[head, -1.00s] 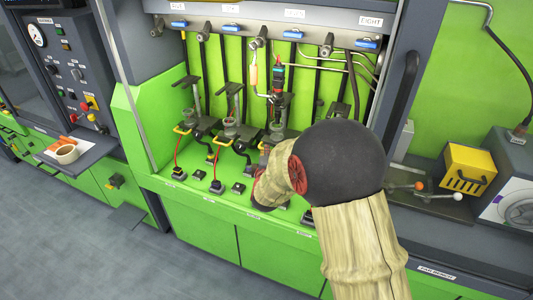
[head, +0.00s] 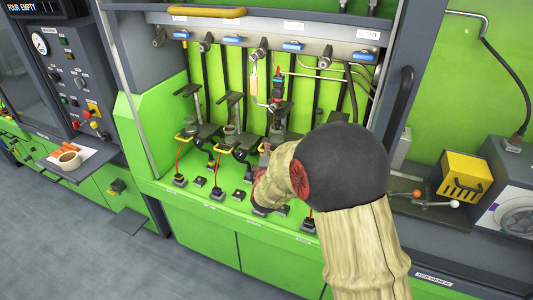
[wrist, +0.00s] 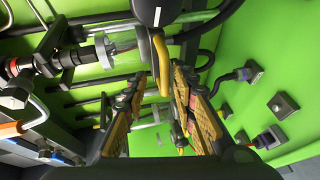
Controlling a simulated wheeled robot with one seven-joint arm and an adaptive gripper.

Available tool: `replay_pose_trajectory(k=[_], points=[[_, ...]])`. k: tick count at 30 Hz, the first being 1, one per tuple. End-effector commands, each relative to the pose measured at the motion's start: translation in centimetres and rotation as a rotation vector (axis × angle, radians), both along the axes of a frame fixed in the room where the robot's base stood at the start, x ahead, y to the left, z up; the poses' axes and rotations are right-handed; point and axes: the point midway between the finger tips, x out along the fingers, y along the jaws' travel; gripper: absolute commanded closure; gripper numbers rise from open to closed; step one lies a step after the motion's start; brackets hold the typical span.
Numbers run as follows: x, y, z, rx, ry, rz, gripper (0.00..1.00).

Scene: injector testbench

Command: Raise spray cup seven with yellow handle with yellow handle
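In the wrist view, a yellow handle (wrist: 162,66) stands just ahead of my fingertips, roughly in line with the gap between them. It joins a dark part with a white label at the top of the picture; I cannot read a number there. A clear cylinder (wrist: 122,45) is left of the handle. My gripper (wrist: 158,84) is open, its orange-padded fingers apart, with no visible contact with the handle. In the head view my arm hides the gripper and this cup. Two other yellow handles (head: 184,136) (head: 213,148) show on the stations to the left.
Dark connectors (wrist: 268,139) and a black cable lie right of my fingers in the wrist view. An injector (wrist: 70,58) and pipes crowd the left. In the head view, blue-handled valves (head: 292,46) line the rail above, and a yellow box (head: 464,177) stands right.

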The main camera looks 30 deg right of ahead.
Motion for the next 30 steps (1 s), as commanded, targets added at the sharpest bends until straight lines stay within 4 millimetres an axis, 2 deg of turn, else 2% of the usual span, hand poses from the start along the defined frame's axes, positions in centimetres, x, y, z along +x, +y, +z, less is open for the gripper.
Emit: replay_pose_trajectory(k=[8, 11, 22, 30], points=[[-0.6, 0.4, 0.0, 0.000, 0.002, 0.000, 0.73], [-1.7, 1.0, 0.3, 0.000, 0.002, 0.002, 0.73], [-7.8, 4.4, 1.8, 0.001, 0.001, 0.002, 0.73], [-10.1, 5.7, 2.3, 0.001, 0.001, 0.001, 0.73]])
